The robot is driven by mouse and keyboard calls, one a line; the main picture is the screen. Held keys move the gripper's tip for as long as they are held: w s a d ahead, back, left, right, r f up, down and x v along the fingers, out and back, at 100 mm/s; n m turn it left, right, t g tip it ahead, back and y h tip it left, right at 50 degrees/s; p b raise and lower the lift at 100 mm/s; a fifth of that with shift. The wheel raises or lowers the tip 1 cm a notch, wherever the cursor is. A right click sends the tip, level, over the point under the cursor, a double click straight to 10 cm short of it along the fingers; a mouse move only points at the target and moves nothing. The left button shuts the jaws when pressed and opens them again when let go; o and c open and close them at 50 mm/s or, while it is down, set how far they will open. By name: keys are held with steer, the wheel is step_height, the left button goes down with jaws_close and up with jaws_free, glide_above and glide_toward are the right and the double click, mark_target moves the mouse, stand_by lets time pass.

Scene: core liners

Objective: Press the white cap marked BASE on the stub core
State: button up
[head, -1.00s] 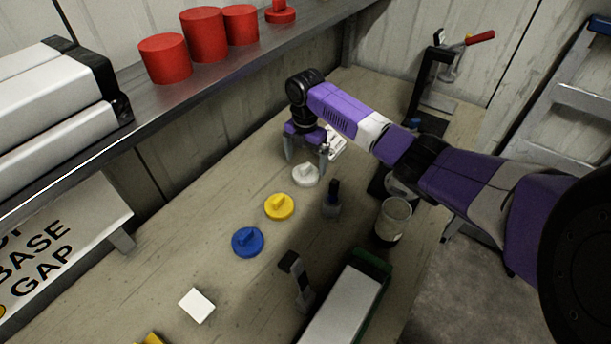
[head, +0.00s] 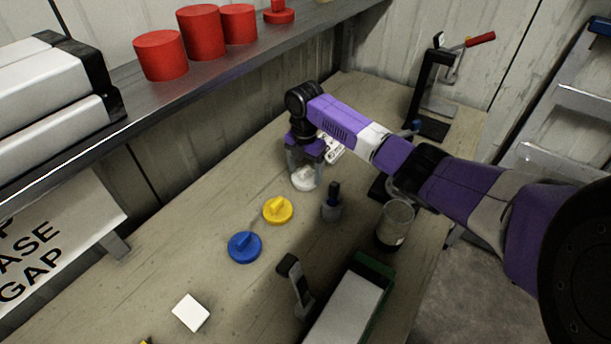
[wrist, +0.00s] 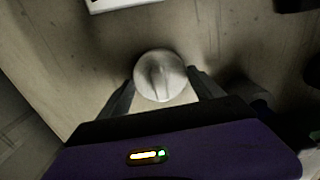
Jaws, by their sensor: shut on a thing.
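The white cap (head: 303,181) is a round disc with a raised grip bar, low at the bench top. It also shows in the wrist view (wrist: 160,77). My gripper (head: 306,176) points down with its fingers on either side of the cap and is shut on it. In the wrist view my gripper (wrist: 163,86) has the cap between its two dark fingers. A short clear tube with greyish contents (head: 396,225) stands upright to the right and nearer; it may be the stub core. No BASE lettering is readable on the cap.
A yellow cap (head: 278,210) and a blue cap (head: 244,247) lie nearby on the bench. A small dark upright item (head: 332,205), a dark stand (head: 298,287) and a green-edged tray (head: 372,271) are nearer. A shelf with red cylinders (head: 200,33) runs along the back left.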

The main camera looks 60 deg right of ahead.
mark_target(304, 168)
steer(key=shift+r+p, duration=2.5)
steer(key=shift+r, duration=0.55)
steer(key=shift+w, duration=0.1)
